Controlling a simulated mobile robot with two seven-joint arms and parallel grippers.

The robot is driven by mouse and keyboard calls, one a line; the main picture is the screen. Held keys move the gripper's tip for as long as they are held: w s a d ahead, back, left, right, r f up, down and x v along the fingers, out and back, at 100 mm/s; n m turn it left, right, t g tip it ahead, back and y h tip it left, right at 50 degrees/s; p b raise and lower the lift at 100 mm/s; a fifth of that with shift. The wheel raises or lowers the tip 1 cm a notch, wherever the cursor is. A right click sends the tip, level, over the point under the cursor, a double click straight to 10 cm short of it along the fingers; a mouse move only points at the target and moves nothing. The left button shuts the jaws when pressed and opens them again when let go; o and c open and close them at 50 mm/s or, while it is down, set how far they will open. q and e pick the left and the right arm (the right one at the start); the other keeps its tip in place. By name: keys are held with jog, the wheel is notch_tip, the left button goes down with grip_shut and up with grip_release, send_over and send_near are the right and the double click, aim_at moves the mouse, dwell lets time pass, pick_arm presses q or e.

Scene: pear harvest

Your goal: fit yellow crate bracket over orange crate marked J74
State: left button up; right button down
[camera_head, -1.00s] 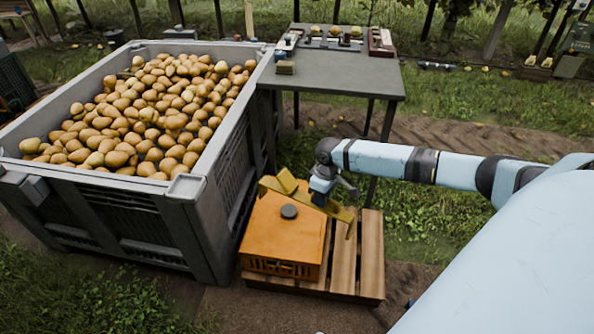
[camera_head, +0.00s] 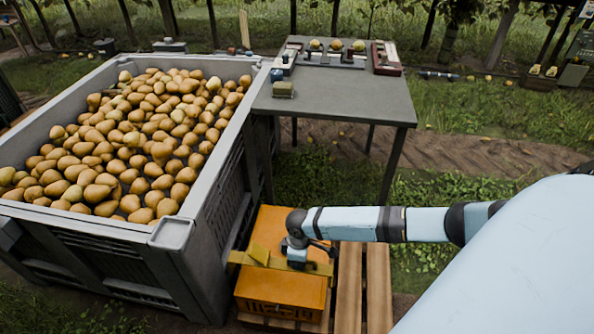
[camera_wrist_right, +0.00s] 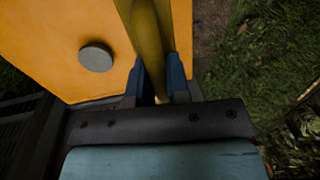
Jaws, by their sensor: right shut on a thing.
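The orange crate (camera_head: 281,288) stands on a wooden pallet beside the big grey bin. Its top carries a round grey knob (camera_wrist_right: 96,56), clear in the right wrist view and hidden behind my wrist in the head view. No J74 marking is readable. My right gripper (camera_head: 297,262) is shut on the yellow crate bracket (camera_head: 250,256), which lies crosswise over the crate's top, nearly level. In the right wrist view the bracket (camera_wrist_right: 150,28) runs between the two blue fingers. I cannot tell whether the bracket touches the crate. My left gripper is out of view.
The grey bin (camera_head: 172,232) full of pears is close on the crate's left. Bare pallet slats (camera_head: 349,285) lie to its right. A grey table (camera_head: 335,103) with small items stands behind, with grass beyond.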

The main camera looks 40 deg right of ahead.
jog(key=shift+w+f, duration=0.15)
jog(key=shift+f, duration=0.05)
notch_tip(320, 180, down, 3)
jog(key=b, duration=0.4)
jog(key=shift+f, duration=0.15)
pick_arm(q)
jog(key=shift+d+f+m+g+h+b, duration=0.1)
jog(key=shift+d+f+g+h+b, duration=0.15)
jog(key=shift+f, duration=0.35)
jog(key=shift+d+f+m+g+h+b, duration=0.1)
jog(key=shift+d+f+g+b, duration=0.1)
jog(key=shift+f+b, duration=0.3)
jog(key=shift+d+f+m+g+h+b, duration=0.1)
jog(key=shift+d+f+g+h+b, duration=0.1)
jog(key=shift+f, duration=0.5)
pick_arm(e)
jog(key=shift+f, duration=2.3)
pick_arm(q)
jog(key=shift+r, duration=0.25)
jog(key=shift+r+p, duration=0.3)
jog(key=shift+p, duration=0.2)
pick_arm(e)
jog(key=shift+d, duration=0.1)
pick_arm(q)
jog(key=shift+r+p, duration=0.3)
jog(key=shift+p, duration=0.1)
